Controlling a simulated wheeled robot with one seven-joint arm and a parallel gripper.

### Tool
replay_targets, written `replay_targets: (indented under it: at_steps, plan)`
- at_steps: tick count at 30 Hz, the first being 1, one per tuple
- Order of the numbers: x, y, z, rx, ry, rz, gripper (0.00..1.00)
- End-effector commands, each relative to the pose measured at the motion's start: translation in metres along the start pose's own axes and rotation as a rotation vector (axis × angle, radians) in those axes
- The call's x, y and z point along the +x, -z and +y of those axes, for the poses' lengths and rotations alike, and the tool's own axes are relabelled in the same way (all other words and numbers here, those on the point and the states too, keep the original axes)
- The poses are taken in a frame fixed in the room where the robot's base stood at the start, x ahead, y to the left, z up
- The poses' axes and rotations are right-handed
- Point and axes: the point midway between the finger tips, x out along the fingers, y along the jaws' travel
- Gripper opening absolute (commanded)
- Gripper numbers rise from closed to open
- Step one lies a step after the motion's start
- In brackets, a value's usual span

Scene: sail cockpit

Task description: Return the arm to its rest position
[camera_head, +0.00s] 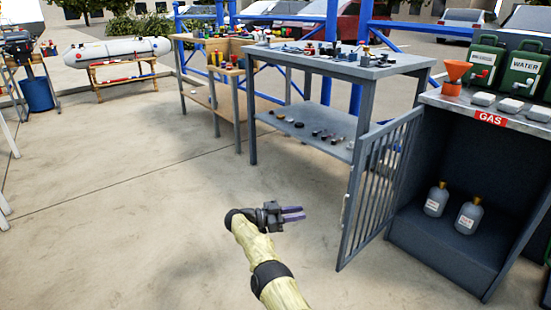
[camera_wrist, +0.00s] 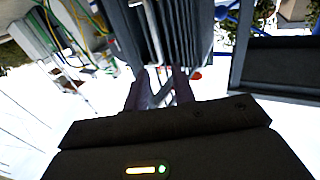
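My gripper (camera_head: 302,213) is at the lower middle of the head view, at the end of my pale sleeved arm. Its two dark purple fingers point right, toward the barred door of the gas cabinet. In the wrist view, the fingers (camera_wrist: 159,88) stand apart with a gap between them and nothing held. The gripper is out over the open floor, left of the door, and appears clear of it.
The barred cabinet door (camera_head: 378,190) stands open. Two grey gas bottles (camera_head: 468,216) sit inside the cabinet (camera_head: 437,262). A grey workbench (camera_head: 345,65) with small parts stands behind. The concrete floor (camera_head: 130,220) to the left is clear.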

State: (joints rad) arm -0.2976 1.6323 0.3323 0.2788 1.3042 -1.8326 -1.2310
Motion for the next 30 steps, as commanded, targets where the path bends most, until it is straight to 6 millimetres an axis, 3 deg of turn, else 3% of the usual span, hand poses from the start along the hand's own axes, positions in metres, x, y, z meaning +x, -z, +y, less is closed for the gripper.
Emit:
replay_targets:
  at_steps: [5, 12, 18, 24, 30]
  plan:
    - [0.000, 0.046, -0.030, 0.050, 0.136, 0.037, 0.26]
    - [-0.015, 0.146, -0.093, 0.131, 0.514, 0.097, 0.26]
    - [-0.036, 0.215, -0.121, 0.133, 0.826, 0.098, 0.26]
    - [-0.056, 0.262, -0.120, 0.065, 1.101, 0.039, 0.26]
    - [-0.069, 0.284, -0.087, -0.069, 1.316, -0.081, 0.26]
